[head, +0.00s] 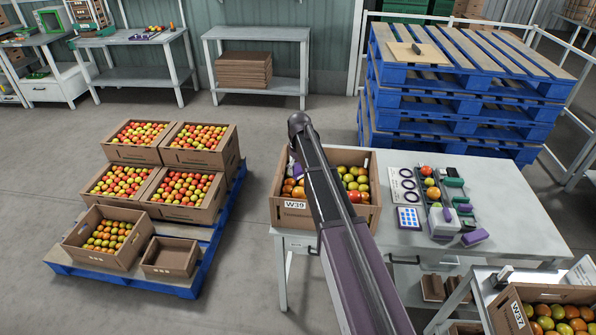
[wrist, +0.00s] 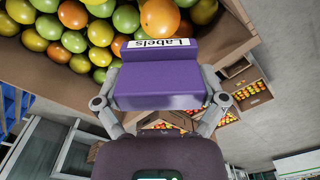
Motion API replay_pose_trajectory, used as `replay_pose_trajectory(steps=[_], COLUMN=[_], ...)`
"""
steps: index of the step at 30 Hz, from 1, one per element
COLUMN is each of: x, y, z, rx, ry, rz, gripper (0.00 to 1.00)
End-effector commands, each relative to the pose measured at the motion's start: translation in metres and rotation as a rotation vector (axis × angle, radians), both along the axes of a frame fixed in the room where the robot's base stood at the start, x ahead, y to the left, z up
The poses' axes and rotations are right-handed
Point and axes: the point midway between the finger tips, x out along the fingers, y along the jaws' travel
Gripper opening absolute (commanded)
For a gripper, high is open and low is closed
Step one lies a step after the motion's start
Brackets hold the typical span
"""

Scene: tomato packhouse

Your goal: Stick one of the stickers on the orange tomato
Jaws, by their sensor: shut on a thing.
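My gripper (wrist: 160,88) is shut on a purple block (wrist: 160,74) with a white "Labels" strip, one finger on each side. It is over the cardboard crate of tomatoes (wrist: 78,83), close to an orange tomato (wrist: 160,17); whether they touch I cannot tell. In the head view my arm hides most of the gripper; a bit of purple (head: 297,170) shows beside it. On the table, an orange tomato (head: 433,193) sits in a dark tray, with a red one behind it. A white sheet with blue dots (head: 408,217), perhaps the stickers, lies left of the tray.
The crate marked W39 (head: 295,205) stands on the table's left end. Purple rings on a white card (head: 405,185) and a grey device (head: 443,222) flank the tray. Crate W37 (head: 517,314) is at front right. The table's right side (head: 505,205) is clear.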

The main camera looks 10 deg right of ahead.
Motion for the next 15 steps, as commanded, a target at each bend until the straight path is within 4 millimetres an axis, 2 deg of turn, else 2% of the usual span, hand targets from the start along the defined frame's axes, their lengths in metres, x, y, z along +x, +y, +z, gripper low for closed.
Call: replay_pose_trajectory(steps=[8, 15], x=[0.000, 0.000], y=[0.001, 0.001], z=[-0.001, -0.010], rx=[0.000, 0.000], ry=[0.000, 0.000], rz=[0.000, 0.001], gripper=[0.56, 0.56])
